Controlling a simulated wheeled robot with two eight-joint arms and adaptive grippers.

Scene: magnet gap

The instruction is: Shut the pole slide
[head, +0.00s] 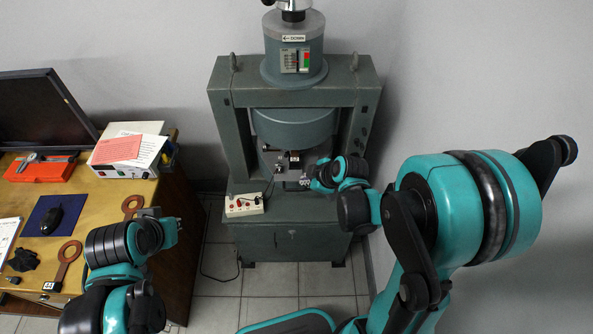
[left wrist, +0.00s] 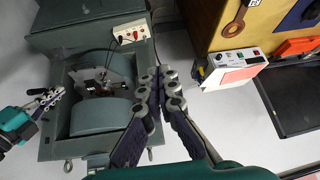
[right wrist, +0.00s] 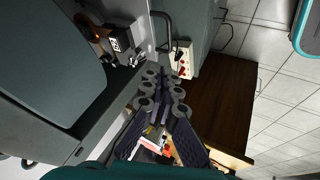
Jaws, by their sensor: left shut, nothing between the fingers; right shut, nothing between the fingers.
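The grey magnet frame (head: 228,130) stands against the wall. In its gap sits a light grey metal plate (head: 281,172) with small dark parts; the plate also shows in the left wrist view (left wrist: 88,74). I cannot tell which part is the pole slide, or how far it stands open. My right gripper (head: 307,182) is shut and empty at the right front of the gap; its fingers (right wrist: 165,85) point past the plate in the right wrist view. In the right wrist view a small black-and-white tag (right wrist: 116,44) shows in the gap. My left gripper (left wrist: 160,84) is shut and empty, away from the magnet.
A white socket box (head: 243,205) with leads sits on the magnet's base ledge, left of the gap. The wooden desk (head: 95,205) at left holds a monitor (head: 40,110), a white instrument (head: 128,160) and copper-coloured paddles. Tiled floor is open between desk and magnet.

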